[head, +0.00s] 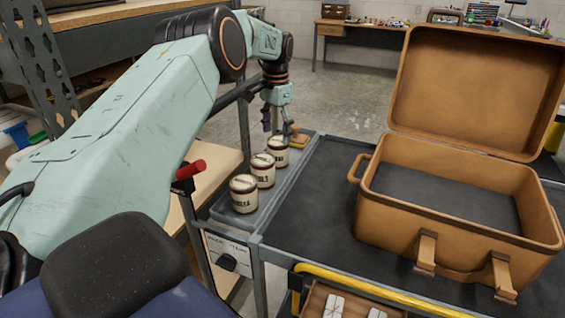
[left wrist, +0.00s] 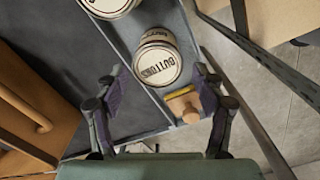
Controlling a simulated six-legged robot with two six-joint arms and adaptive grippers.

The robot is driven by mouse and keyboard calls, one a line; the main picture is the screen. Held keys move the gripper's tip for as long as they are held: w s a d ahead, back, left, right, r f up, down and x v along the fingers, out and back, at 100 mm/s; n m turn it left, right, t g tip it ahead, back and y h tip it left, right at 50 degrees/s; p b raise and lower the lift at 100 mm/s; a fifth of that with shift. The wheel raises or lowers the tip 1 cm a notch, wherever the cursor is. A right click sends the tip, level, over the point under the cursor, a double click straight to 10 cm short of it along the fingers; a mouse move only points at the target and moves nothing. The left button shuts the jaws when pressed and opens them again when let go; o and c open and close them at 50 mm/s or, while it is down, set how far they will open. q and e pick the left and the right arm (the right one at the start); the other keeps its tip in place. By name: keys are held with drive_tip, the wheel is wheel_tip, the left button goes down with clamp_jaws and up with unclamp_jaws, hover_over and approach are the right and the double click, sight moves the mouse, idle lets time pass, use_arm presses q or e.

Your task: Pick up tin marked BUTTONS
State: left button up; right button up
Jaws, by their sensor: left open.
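The tin marked BUTTONS (left wrist: 158,62) is cream with a dark band and stands in a narrow grey side tray (left wrist: 138,100). In the head view it appears to be the farthest tin (head: 278,152) of a row of three. My left gripper (head: 277,127) points down just above and behind it. In the left wrist view the open fingers (left wrist: 160,76) spread on either side of the tin's near end, with nothing between them that I can see gripped. My right gripper is not in view.
Two similar tins, a middle one (head: 263,170) and a near one (head: 243,193), stand close by in the row. A wooden-handled item (left wrist: 188,108) lies beside the BUTTONS tin. An open tan case (head: 455,230) sits on the dark cart top (head: 320,190).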

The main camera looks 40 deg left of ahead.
sight(277, 155)
use_arm(q)
drive_tip(key=shift+w+a+f, duration=0.1)
drive_tip(key=shift+w+f, duration=0.2)
drive_tip(key=shift+f, duration=0.25)
drive_tip(key=shift+s+f, duration=0.15)
drive_tip(key=shift+f, duration=0.2)
drive_tip(key=shift+s+f+b, duration=0.3)
drive_tip(key=shift+s+f, duration=0.1)
drive_tip(key=shift+f, duration=0.05)
drive_tip(key=f, duration=0.3)
drive_tip(key=f+b, duration=0.1)
drive_tip(key=f, duration=0.1)
drive_tip(key=shift+w+d, duration=0.25)
drive_tip(key=shift+f, duration=0.2)
drive_tip(key=shift+s, duration=0.15)
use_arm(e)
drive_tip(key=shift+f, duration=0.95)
use_arm(q)
drive_tip(key=shift+c, duration=0.2)
